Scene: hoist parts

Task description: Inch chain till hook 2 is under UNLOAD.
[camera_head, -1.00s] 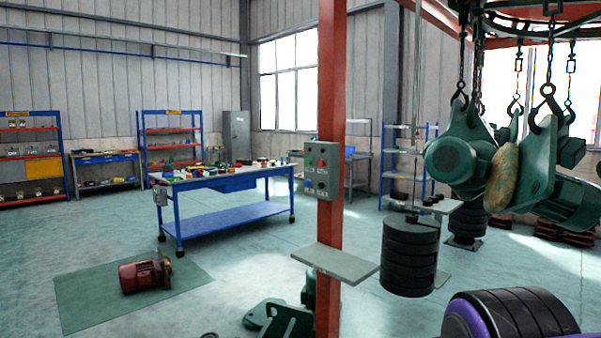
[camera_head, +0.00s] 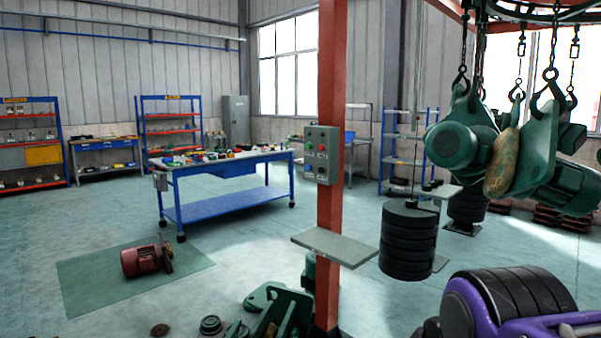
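Dark hooks hang on chains below a dark overhead ring (camera_head: 560,12) at the upper right. The nearest hook (camera_head: 549,88) and a left hook (camera_head: 461,76) carry green machine parts (camera_head: 455,145). A tan sack-like load (camera_head: 501,163) hangs between the green parts. I cannot read any hook number or an UNLOAD sign. A grey control box (camera_head: 321,155) with red, green and other buttons is on a red post (camera_head: 330,95); its small labels are unreadable. My gripper does not show. A purple and black body at the lower right seems to be part of my arm.
A grey shelf plate (camera_head: 335,247) sticks out from the post. Stacked black weights (camera_head: 408,242) hang beside it. Green parts (camera_head: 275,312) lie at the post's foot. A red motor (camera_head: 143,260) is on a floor mat. A blue workbench (camera_head: 225,185) stands behind; open floor lies between.

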